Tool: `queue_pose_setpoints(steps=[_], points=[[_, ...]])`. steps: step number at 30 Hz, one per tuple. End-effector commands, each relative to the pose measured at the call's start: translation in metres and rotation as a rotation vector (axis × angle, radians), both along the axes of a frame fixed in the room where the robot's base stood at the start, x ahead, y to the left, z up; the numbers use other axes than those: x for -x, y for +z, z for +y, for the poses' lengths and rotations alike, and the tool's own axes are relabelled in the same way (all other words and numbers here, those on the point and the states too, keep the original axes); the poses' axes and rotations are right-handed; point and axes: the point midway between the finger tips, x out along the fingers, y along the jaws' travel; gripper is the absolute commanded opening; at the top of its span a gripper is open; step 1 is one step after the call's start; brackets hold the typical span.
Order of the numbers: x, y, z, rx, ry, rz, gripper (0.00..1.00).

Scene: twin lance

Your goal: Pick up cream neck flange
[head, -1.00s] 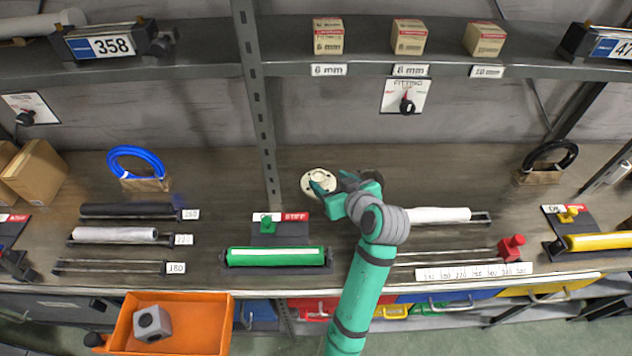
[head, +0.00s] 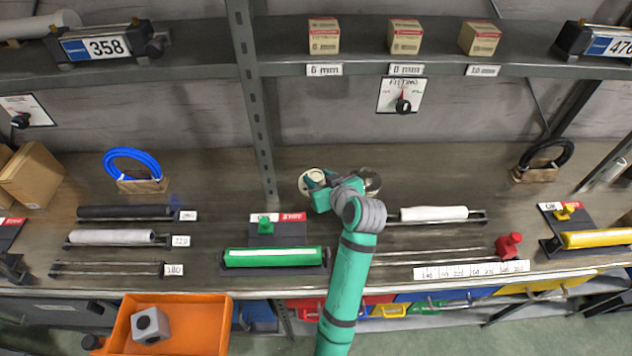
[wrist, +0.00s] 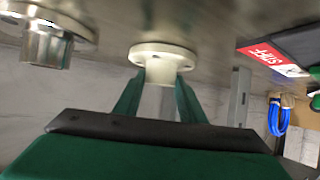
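The cream neck flange (head: 310,176) lies on the bench right of the grey post, partly hidden by my gripper (head: 317,190). In the wrist view the cream flange (wrist: 163,52) shows its round disc and short neck. My gripper's fingers (wrist: 160,80) are apart, with their tips at either side of that neck. I cannot tell whether they touch it. A silver metal flange (head: 369,183) sits to the right behind my wrist. It also shows at the upper left of the wrist view (wrist: 45,40).
A green roller (head: 275,257) and a red-and-white STIFF label (head: 292,217) are in front of the flange. A white roller (head: 433,213) lies to the right. A grey post (head: 255,105) rises just left. An orange bin (head: 190,325) is at the front left.

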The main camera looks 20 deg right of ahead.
Motion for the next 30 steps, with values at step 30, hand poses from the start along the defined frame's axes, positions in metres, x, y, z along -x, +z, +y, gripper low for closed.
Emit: queue_pose_setpoints(steps=[30], points=[[-0.001, 0.091, 0.010, 0.003, 0.012, -0.006, 0.11]])
